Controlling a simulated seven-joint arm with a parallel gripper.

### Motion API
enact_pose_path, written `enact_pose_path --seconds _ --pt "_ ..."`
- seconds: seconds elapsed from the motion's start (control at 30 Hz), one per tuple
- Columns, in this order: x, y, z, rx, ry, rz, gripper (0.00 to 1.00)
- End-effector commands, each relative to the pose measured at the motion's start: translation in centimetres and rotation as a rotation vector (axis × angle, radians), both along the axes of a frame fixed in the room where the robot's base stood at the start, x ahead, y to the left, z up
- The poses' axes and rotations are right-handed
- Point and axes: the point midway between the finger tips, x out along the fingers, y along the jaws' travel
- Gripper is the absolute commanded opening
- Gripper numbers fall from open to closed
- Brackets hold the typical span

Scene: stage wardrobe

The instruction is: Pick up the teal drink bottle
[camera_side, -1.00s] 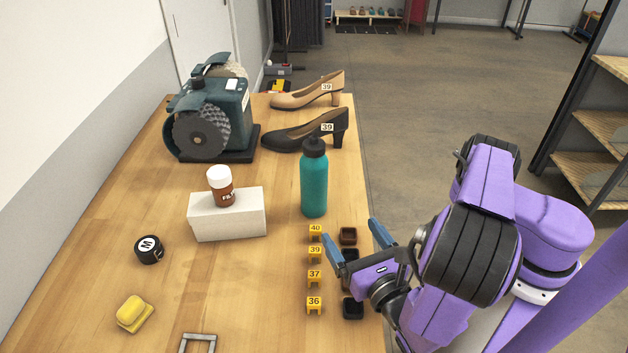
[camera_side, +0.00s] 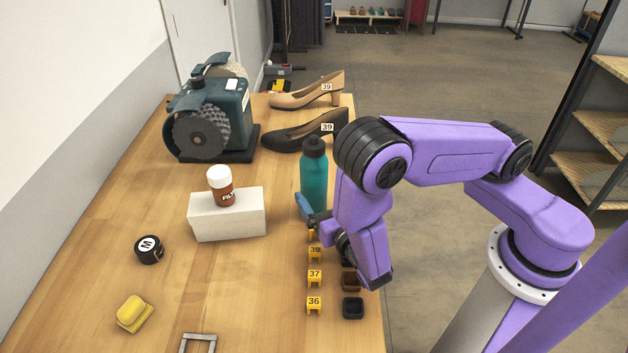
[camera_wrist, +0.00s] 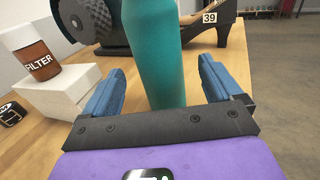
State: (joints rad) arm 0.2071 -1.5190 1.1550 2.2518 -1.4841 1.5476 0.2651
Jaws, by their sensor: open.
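The teal drink bottle (camera_side: 314,178) stands upright on the wooden table, with a dark cap. My gripper (camera_side: 305,208) is low at the near side of the bottle; my arm hides part of the bottle's lower right and one finger. In the wrist view the bottle (camera_wrist: 153,55) rises between the two blue fingers of my gripper (camera_wrist: 158,84), with visible gaps on both sides. The gripper is open and empty. The bottle's cap is out of the wrist view.
A white block (camera_side: 228,215) with a brown FILTER jar (camera_side: 221,188) stands left of the bottle. A black shoe (camera_side: 297,133) and a grinder (camera_side: 210,115) are behind. Yellow number markers (camera_side: 314,278) and small dark blocks (camera_side: 352,307) are in front.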

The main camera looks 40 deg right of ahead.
Motion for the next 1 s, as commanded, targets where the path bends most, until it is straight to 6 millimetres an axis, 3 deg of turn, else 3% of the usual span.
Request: enact_pose_path --seconds 0.33,0.67,0.7,0.93,1.0 --pt "4.0 -1.5 0.0 0.003 -0.001 -0.007 0.92" --pt "4.8 -1.6 0.0 0.000 0.000 -0.002 0.92" --pt "4.8 -1.6 0.0 0.000 0.000 -0.002 0.89" --pt "4.8 -1.6 0.0 0.000 0.000 -0.002 0.14" --pt "4.8 -1.6 0.1 0.000 -0.002 -0.002 0.13"
